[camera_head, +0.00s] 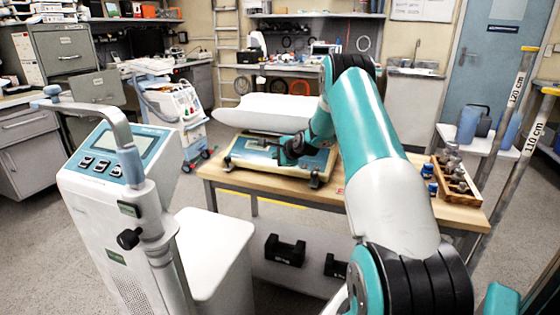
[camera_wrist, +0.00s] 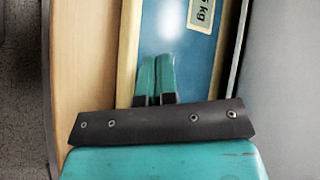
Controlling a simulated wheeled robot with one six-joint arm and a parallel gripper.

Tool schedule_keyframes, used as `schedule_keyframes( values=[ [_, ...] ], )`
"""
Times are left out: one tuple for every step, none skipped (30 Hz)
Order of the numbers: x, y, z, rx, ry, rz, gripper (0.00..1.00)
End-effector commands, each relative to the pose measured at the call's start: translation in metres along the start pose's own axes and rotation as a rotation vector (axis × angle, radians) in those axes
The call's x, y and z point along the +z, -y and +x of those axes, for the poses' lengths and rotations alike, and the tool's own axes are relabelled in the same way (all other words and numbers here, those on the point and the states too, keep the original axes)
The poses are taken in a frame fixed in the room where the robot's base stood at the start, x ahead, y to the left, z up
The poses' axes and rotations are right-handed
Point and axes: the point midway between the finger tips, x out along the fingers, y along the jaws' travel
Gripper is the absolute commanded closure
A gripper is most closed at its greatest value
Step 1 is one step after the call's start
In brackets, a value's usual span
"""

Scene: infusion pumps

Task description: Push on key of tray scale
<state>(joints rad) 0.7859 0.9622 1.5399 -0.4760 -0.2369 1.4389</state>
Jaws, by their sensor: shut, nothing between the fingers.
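The tray scale (camera_head: 240,158) stands on a wooden table, with a cream frame, a blue front panel and a long white tray (camera_head: 262,112) on top. My gripper (camera_head: 280,153) reaches over the panel from the right. In the wrist view its two teal fingertips (camera_wrist: 157,62) are together and empty, over or against the blue panel (camera_wrist: 190,70); I cannot tell if they touch it. A label ending in "kg" (camera_wrist: 202,14) lies at the top of that view. I cannot make out the on key; part of the panel is hidden behind my gripper.
The wooden table (camera_head: 400,208) also bears a box of metal weights (camera_head: 455,180) and small blue-topped jars (camera_head: 428,172) at right. A device with a grey display (camera_head: 122,143) and keys stands in front left. Dark weights (camera_head: 285,249) sit below the table. Height poles stand at right.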

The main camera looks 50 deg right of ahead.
Motion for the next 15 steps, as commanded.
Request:
schedule_keyframes(
  values=[
    [0.001,0.001,-0.001,0.000,0.000,0.000,1.00],
    [0.001,0.001,-0.001,0.000,0.000,0.000,1.00],
    [0.001,0.001,-0.001,0.000,0.000,0.000,1.00],
    [0.001,0.000,-0.001,0.000,0.000,0.000,1.00],
    [0.001,0.000,-0.001,0.000,0.000,0.000,1.00],
    [0.001,0.000,-0.001,0.000,0.000,0.000,1.00],
    [0.001,0.000,-0.001,0.000,0.000,0.000,1.00],
    [0.001,0.001,-0.001,0.000,0.000,0.000,1.00],
    [0.002,0.002,-0.002,0.000,0.000,0.000,1.00],
    [0.003,0.003,-0.004,0.000,0.000,0.000,1.00],
    [0.004,0.005,-0.005,0.000,0.000,0.000,1.00],
    [0.006,0.007,-0.008,0.000,0.000,0.000,1.00],
    [0.008,0.009,-0.011,0.000,0.000,0.000,1.00],
    [0.009,0.011,-0.013,0.000,0.000,0.000,1.00],
    [0.012,0.013,-0.016,0.000,0.000,0.000,1.00]
  ],
)
